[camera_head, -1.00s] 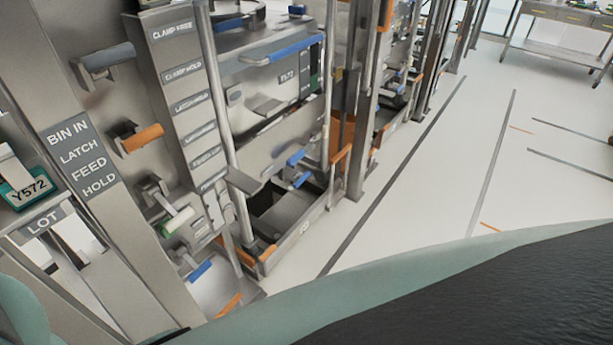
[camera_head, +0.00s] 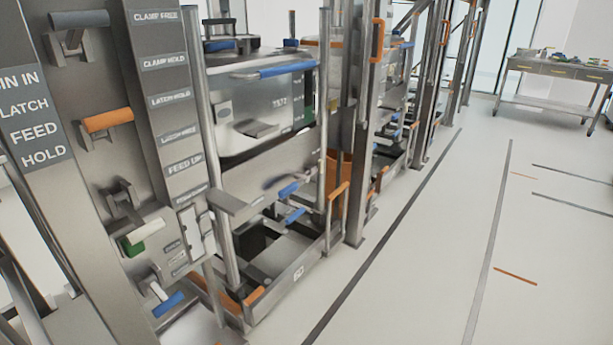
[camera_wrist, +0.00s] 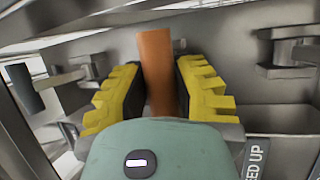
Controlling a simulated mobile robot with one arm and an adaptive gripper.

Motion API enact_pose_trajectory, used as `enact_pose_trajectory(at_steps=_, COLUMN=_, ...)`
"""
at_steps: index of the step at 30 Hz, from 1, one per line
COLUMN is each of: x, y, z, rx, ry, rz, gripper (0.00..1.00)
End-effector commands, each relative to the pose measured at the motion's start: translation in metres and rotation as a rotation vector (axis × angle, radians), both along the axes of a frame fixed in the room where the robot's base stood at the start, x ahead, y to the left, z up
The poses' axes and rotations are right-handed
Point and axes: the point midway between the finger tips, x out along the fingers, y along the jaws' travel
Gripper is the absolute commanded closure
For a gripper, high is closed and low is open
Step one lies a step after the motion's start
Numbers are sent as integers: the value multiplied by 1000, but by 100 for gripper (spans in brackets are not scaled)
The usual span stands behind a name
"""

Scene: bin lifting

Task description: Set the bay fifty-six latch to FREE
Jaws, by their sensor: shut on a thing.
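In the wrist view my gripper (camera_wrist: 158,88) has its two yellow-padded fingers on either side of an orange lever handle (camera_wrist: 156,58) and is shut on it. A dark grey handle (camera_wrist: 22,88) stands out at the left, and a metal lever bracket (camera_wrist: 288,50) is at the right. A label ending in "ED UP" (camera_wrist: 254,158) is at the lower right. The head view does not show my gripper. It shows a panel with an orange lever (camera_head: 107,120) and nothing around it. I see no bay fifty-six marking, and cannot tell which bay the held lever belongs to.
The head-view panel also has a dark grey lever (camera_head: 82,19), a white-and-green lever (camera_head: 143,236) and a blue one (camera_head: 167,304). Open floor (camera_head: 420,270) lies right, with a workbench (camera_head: 560,70) far back.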

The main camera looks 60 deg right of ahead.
Motion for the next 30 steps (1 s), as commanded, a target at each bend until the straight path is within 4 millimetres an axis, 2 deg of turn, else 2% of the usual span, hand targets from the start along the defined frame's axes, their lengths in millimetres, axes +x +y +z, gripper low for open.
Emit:
enact_pose_trajectory(at_steps=1, x=2, y=-3, z=-11, rx=1, ry=4, rz=-7, gripper=100)
enact_pose_trajectory(at_steps=10, x=6, y=-2, z=-26, rx=-1, ry=8, rz=-5, gripper=100)
enact_pose_trajectory(at_steps=30, x=10, y=-1, z=-31, rx=-1, ry=10, rz=-3, gripper=100)
